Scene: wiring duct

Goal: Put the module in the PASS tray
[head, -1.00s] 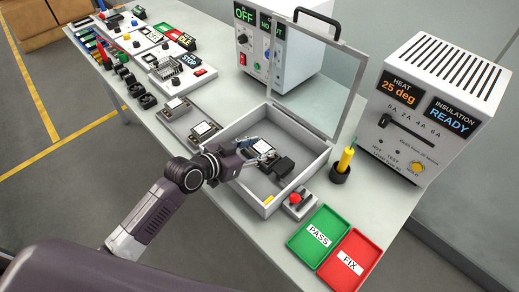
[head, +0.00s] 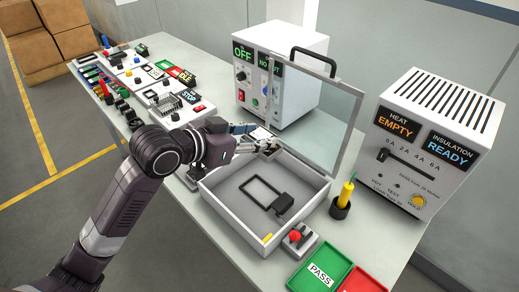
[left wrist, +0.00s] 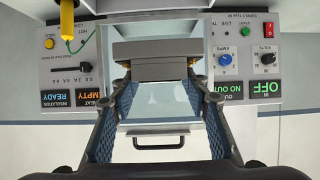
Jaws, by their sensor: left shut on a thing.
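My left gripper (head: 268,145) is at the back edge of the open grey box (head: 215,205), above its rim, and is shut on the module. The module (left wrist: 155,68) shows in the left wrist view as a grey block between the two fingers; in the head view the fingers mostly hide it. The green PASS tray (head: 335,262) is at the lower right of the head view and looks empty. My right gripper is not in view.
The box holds an empty black frame (head: 262,188); its clear lid (head: 325,120) stands open behind. A red FIX tray (head: 365,284) adjoins the PASS tray.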

